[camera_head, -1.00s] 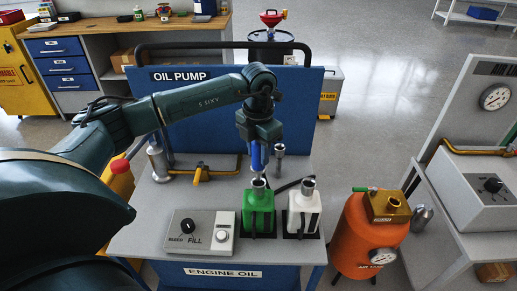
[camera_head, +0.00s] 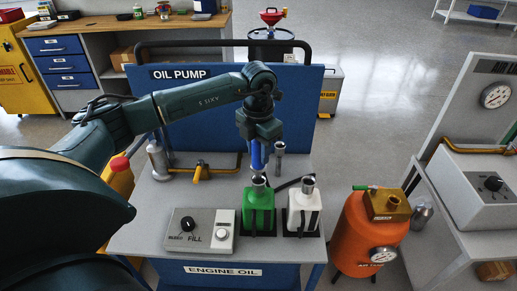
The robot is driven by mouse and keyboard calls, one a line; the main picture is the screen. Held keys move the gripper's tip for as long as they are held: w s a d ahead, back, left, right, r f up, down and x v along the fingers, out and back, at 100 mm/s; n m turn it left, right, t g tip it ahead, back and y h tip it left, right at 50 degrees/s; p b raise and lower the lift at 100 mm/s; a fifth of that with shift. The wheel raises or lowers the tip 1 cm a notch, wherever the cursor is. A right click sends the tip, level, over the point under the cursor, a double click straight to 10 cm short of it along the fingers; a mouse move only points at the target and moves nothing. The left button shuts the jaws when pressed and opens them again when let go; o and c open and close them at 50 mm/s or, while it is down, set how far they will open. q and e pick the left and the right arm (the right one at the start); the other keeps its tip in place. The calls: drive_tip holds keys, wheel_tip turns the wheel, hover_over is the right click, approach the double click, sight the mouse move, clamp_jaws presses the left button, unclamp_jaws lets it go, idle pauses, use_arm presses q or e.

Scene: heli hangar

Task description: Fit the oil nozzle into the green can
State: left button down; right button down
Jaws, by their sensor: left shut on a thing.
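The green can (camera_head: 258,211) stands upright on the grey oil pump table (camera_head: 140,238), with its metal neck facing up. My left gripper (camera_head: 257,142) points down from above and is shut on the blue oil nozzle (camera_head: 256,155). The nozzle hangs nearly upright just above the can's neck. Its lower tip is close to the opening; I cannot tell whether it touches or enters it. My right gripper is not in view.
A white can (camera_head: 304,210) stands right of the green can. A fill control box (camera_head: 201,231) is at the front left. The blue oil pump panel (camera_head: 190,110) rises behind. An orange tank (camera_head: 368,235) stands on the right.

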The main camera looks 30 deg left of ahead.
sight(258, 161)
use_arm(q)
drive_tip(key=shift+f+b, duration=1.4)
drive_tip(key=shift+f, duration=0.65)
drive_tip(key=shift+c, duration=2.3)
unclamp_jaws()
